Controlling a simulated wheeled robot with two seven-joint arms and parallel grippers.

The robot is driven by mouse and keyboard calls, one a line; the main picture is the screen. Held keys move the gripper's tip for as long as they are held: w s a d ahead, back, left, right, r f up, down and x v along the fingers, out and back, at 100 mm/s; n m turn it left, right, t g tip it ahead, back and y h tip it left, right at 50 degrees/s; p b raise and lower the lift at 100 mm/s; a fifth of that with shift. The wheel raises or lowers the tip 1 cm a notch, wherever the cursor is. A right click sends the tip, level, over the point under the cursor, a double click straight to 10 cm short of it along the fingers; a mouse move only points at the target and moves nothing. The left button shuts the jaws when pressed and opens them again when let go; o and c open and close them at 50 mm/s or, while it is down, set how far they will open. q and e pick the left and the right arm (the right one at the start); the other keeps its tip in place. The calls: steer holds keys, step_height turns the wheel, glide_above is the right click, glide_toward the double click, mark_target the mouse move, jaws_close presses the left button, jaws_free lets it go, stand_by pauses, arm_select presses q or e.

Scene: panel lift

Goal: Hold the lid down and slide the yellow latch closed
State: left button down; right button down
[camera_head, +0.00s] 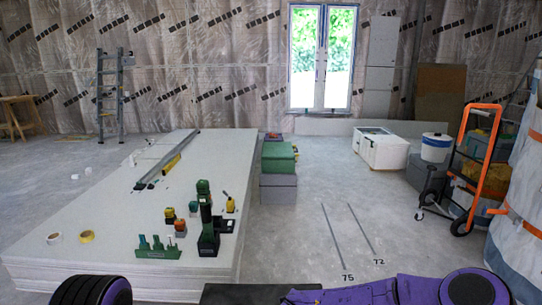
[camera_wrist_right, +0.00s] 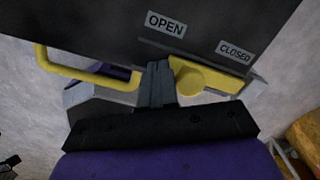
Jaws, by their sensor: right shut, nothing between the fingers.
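In the right wrist view a dark panel face (camera_wrist_right: 105,22) carries OPEN (camera_wrist_right: 165,25) and CLOSED (camera_wrist_right: 235,52) labels. The yellow latch (camera_wrist_right: 215,78), with a round knob, lies below them, its visible length between the two labels. My right gripper (camera_wrist_right: 160,68) is shut and empty, its fingers just left of the latch's left end; I cannot tell if they touch it. A yellow bar handle (camera_wrist_right: 75,70) is left of the fingers. The lid's seating cannot be judged. My left gripper is not in view; only part of my left arm shows at the head view's lower left.
In the head view a dark flat surface (camera_head: 255,293) shows at the bottom edge. A low stack of white boards (camera_head: 110,215) with tools stands ahead on the left. Green and grey cases (camera_head: 278,187) stand beside it. Floor on the right is open up to an orange hand truck (camera_head: 472,150).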

steer(key=shift+r, duration=0.1)
step_height(320, 180, up, 5)
steer(key=p, duration=0.4)
steer(key=shift+p, duration=0.3)
